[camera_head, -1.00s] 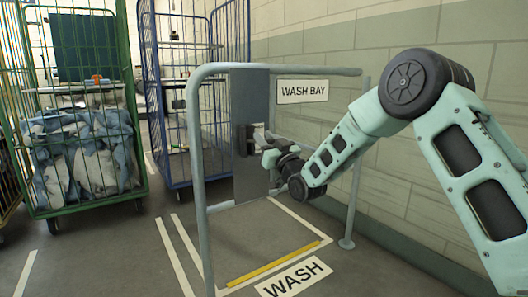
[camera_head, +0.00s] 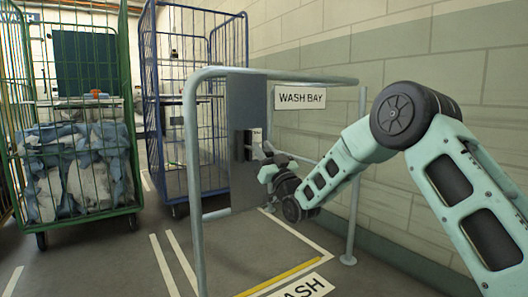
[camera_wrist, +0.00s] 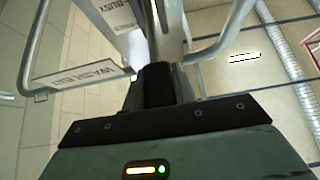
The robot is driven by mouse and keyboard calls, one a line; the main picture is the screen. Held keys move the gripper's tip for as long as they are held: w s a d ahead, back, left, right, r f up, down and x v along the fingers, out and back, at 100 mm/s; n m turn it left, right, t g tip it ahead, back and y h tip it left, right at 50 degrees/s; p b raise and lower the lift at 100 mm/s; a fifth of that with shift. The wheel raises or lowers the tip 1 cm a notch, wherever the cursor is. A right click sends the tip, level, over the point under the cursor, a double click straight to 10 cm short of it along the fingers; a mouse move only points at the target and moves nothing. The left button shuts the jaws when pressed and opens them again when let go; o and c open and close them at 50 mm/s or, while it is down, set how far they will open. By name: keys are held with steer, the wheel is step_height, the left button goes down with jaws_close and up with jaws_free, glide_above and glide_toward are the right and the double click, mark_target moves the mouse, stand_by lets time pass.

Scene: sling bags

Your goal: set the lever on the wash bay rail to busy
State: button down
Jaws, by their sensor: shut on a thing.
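The wash bay rail (camera_head: 196,160) is a grey tube frame with a dark grey upright panel (camera_head: 250,95). A dark lever housing (camera_head: 239,147) is on the panel, with a pale label beside it. My gripper (camera_head: 262,151) is at the housing's right side and hides most of the lever. In the wrist view, my gripper (camera_wrist: 158,84) is shut around a black upright part, which looks like the lever's grip (camera_wrist: 157,82). A label that seems to read READY (camera_wrist: 118,13) shows near the top. The lever's exact setting is hard to tell.
A blue cage trolley (camera_head: 148,90) stands behind the rail, and a green one (camera_head: 130,110) with cloth at left. The block wall (camera_head: 400,215) is close at right.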

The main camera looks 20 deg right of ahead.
steer(key=c, duration=1.1)
jaws_free()
steer(key=shift+p+v, duration=1.15)
steer(key=shift+v, duration=7.6)
